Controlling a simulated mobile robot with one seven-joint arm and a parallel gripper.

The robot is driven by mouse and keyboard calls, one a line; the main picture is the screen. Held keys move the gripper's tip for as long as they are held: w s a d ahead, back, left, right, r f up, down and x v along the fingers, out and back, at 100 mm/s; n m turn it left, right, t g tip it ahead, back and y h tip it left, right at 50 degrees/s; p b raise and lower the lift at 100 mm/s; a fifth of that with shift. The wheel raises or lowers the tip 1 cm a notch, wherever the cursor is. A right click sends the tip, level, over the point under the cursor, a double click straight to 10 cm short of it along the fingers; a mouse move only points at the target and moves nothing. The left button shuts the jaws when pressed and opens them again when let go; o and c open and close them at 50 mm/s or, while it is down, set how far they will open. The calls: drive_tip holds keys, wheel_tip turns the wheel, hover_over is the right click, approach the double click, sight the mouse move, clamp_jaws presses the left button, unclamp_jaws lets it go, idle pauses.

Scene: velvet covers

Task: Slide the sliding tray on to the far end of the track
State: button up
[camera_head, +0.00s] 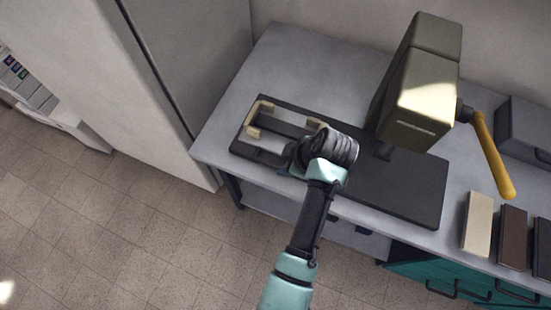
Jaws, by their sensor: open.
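The sliding tray (255,108), a grey piece with beige raised ends, lies on the left part of a dark base plate (412,190). Dark strips that look like its track run lengthwise there, toward the block-shaped machine. My gripper (292,155) is over the near right side of the tray, low above the plate. It is open, but my wrist covers its fingers and the right part of the tray and track. I cannot tell whether it touches the tray.
The olive machine (415,90) with a yellow lever (491,155) stands right of the tray. Beige (478,222) and brown (512,236) blocks lie at the right. A grey box (525,130) is behind. The grey tabletop (290,60) is clear at back left.

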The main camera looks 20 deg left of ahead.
sight(274, 165)
drive_tip(key=x, duration=0.8)
drive_tip(key=shift+w+a+f, duration=0.1)
clamp_jaws()
idle(1.3)
